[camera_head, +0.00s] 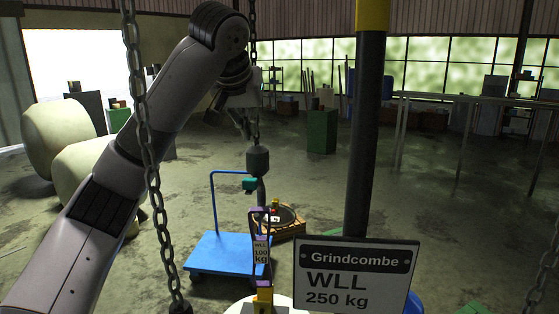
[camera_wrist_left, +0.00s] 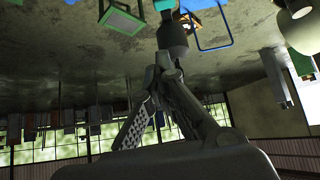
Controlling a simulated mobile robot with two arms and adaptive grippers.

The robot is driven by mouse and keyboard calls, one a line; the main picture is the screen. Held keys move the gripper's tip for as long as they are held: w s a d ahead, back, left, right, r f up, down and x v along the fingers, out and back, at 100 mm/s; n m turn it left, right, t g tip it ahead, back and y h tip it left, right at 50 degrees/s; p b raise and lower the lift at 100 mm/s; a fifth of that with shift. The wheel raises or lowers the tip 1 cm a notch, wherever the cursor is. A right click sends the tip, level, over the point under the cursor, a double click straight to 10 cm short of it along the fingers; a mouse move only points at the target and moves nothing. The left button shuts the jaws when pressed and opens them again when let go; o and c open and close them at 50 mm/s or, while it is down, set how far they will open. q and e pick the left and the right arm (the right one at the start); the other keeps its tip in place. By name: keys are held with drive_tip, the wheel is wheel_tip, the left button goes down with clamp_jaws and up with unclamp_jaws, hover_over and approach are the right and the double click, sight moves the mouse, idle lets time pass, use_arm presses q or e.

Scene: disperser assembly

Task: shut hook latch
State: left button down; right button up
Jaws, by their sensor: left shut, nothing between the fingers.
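A dark grey hook block (camera_head: 258,160) hangs in the middle of the head view, with the shank of a hook (camera_head: 262,190) below it. A small teal piece (camera_head: 249,184) shows beside the shank. The latch itself is too small and dark to make out. My left gripper (camera_head: 246,132) is just above the block, close to the chain. In the left wrist view, turned upside down, the left gripper (camera_wrist_left: 165,58) has its fingertips together and empty, at or very near the block (camera_wrist_left: 172,38). I cannot tell whether they touch. My right gripper is not in view.
A blue cart (camera_head: 225,253) stands below, beside a wooden pallet (camera_head: 289,231) with a round dark object on it. A near chain (camera_head: 150,165), a dark post (camera_head: 365,130) and a WLL 250 kg sign (camera_head: 352,278) stand in front. Open floor lies around.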

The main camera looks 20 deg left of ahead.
use_arm(q)
drive_tip(key=p, duration=0.3)
hover_over(252, 180)
wheel_tip(252, 180, down, 7)
drive_tip(key=shift+w+a+f, duration=0.1)
drive_tip(key=shift+w, duration=0.05)
wheel_tip(252, 180, down, 2)
drive_tip(key=shift+f+p, duration=0.15)
drive_tip(key=shift+p, duration=0.2)
drive_tip(key=shift+s+f, duration=0.3)
drive_tip(key=shift+f, duration=0.25)
drive_tip(key=shift+w+f, duration=0.1)
drive_tip(key=shift+f, duration=0.1)
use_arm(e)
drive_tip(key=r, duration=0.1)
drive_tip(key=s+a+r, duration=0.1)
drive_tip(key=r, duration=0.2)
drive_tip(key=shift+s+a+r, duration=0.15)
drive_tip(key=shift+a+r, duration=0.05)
